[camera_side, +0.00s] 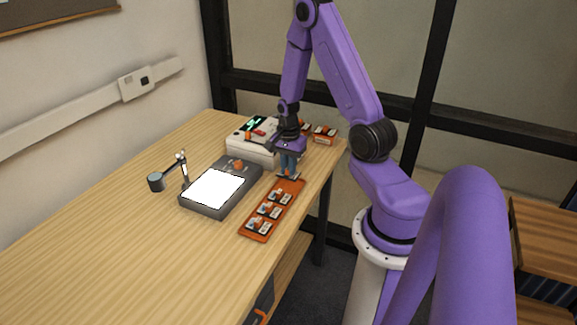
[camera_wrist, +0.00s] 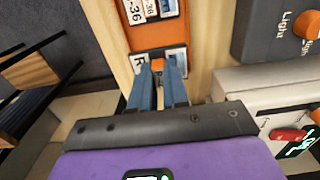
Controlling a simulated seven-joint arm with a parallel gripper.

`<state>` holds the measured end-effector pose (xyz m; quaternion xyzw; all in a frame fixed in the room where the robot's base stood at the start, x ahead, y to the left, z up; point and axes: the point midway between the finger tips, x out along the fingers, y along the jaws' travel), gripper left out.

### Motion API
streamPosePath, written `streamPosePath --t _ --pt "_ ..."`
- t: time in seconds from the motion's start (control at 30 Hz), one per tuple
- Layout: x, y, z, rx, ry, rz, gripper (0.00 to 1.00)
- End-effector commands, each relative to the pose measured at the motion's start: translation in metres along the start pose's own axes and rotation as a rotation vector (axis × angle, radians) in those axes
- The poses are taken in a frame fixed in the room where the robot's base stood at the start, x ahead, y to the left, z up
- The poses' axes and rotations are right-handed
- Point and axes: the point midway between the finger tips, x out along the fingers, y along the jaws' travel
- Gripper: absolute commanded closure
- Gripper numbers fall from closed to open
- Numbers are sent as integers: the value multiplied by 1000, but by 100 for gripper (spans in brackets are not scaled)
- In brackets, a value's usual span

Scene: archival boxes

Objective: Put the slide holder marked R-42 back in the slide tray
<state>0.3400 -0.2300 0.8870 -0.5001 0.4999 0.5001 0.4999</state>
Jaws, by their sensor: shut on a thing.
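The slide tray (camera_side: 247,237) is a long orange tray on the table, with several slide holders (camera_side: 268,211) in a row. My gripper (camera_side: 288,176) points down at the tray's far end. In the wrist view, my gripper (camera_wrist: 158,70) is shut on a slide holder (camera_wrist: 177,55) with a white label and a bluish slide. Its label shows an "R"; the rest is hidden by the fingers. Neighbouring holders (camera_wrist: 137,10) in the tray (camera_wrist: 153,34) show "36". I cannot tell whether the held holder touches the tray floor.
A dark light box (camera_side: 188,204) with a bright panel and orange knob stands left of the tray. A white device (camera_side: 240,150) with a green display stands behind it. A small jointed stand (camera_side: 156,182) is further left. More orange items (camera_side: 323,134) lie at the far table edge. The near table is clear.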

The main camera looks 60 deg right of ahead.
Motion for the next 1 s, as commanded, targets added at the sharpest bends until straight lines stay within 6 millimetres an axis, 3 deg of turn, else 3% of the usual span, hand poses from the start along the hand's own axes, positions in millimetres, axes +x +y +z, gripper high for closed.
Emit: streamPosePath --t 0.6,1.0 --pt "17 0 0 0 0 0 100" --pt "18 -1 0 0 0 -1 100"
